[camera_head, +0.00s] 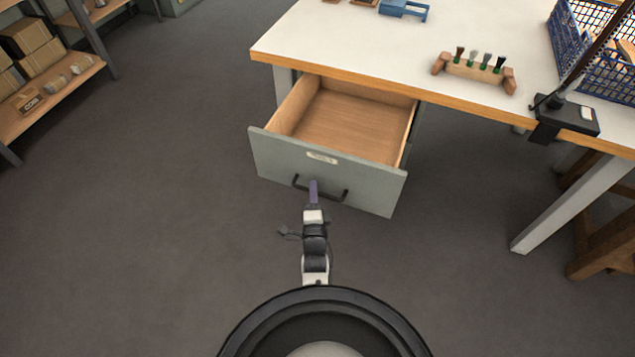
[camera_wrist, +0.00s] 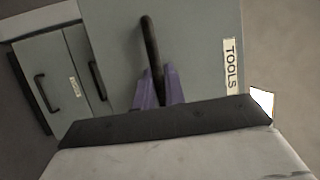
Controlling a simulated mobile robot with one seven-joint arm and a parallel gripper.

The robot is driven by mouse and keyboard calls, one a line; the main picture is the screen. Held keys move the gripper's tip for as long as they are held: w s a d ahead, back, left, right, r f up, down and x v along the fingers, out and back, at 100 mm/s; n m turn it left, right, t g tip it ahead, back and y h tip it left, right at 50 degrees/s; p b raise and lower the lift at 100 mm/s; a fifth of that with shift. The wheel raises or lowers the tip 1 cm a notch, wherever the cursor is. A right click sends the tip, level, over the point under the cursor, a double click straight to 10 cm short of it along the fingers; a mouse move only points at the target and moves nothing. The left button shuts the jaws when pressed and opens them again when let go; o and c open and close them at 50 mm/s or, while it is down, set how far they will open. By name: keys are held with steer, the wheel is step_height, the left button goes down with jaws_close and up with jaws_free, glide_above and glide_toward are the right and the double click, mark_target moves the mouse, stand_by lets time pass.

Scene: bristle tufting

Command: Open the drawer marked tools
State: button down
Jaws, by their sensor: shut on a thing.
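The grey drawer (camera_head: 330,165) under the workbench stands pulled well out, and its bare wooden inside shows empty in the head view. Its front carries a pale label, which reads TOOLS (camera_wrist: 231,66) in the wrist view. A black bar handle (camera_head: 336,194) is fixed across the drawer front and also shows in the wrist view (camera_wrist: 150,45). My gripper (camera_head: 313,188), with purple fingers, is at the handle. In the wrist view its fingers (camera_wrist: 158,88) lie on both sides of the handle and are shut on it.
The white-topped workbench (camera_head: 370,50) holds a wooden brush holder (camera_head: 475,70), a blue crate (camera_head: 600,60) and a black clamped stand (camera_head: 570,118). Other grey fronts with handles (camera_wrist: 48,92) show in the wrist view. A shelf with boxes (camera_head: 50,95) is at left. The floor left of the drawer is clear.

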steer(key=shift+s+a, duration=0.15)
steer(key=shift+s, duration=0.35)
steer(key=c, duration=1.5)
jaws_free()
